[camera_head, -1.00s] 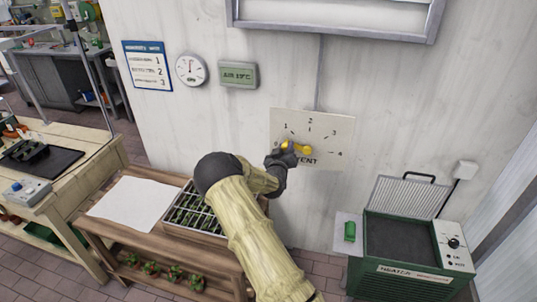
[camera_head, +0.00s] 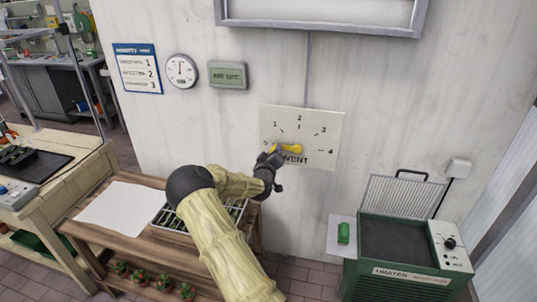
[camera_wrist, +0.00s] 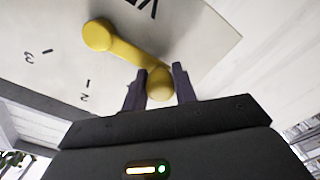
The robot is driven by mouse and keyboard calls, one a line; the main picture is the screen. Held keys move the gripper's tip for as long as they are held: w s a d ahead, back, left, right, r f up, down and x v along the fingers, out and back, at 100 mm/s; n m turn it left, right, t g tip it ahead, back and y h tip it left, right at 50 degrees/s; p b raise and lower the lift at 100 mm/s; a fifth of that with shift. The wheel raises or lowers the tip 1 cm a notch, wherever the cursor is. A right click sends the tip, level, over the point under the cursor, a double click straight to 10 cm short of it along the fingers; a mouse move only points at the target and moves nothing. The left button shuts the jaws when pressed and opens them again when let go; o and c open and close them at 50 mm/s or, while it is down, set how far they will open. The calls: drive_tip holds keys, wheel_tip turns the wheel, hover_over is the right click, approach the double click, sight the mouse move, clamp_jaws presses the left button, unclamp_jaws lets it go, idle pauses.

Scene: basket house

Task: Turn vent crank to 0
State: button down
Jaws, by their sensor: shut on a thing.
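The vent panel (camera_head: 332,125) is a pale plate on the wall, with numbers 1 to 4 in an arc and VENT printed low on it. Its yellow crank (camera_head: 290,148) points left from its hub, towards the panel's left edge where a mark like 0 partly shows. In the wrist view, the panel appears upside down, with the hub (camera_wrist: 97,35) at upper left. My gripper (camera_wrist: 160,86) is shut on the round yellow knob (camera_wrist: 160,88), one dark finger on each side.
A wooden bench (camera_head: 135,245) with a white sheet and a seedling tray stands below left, under my arm. A green heater (camera_head: 402,258) with an open grille lid stands to the right. A clock (camera_head: 181,71) and a green display (camera_head: 228,75) hang left of the panel.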

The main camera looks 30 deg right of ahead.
drive_tip(key=shift+f, duration=0.1)
drive_tip(key=c, duration=1.1)
unclamp_jaws()
drive_tip(key=b+v, duration=0.4)
drive_tip(key=v, duration=1.3)
drive_tip(key=shift+s, duration=0.2)
drive_tip(key=shift+a, duration=0.15)
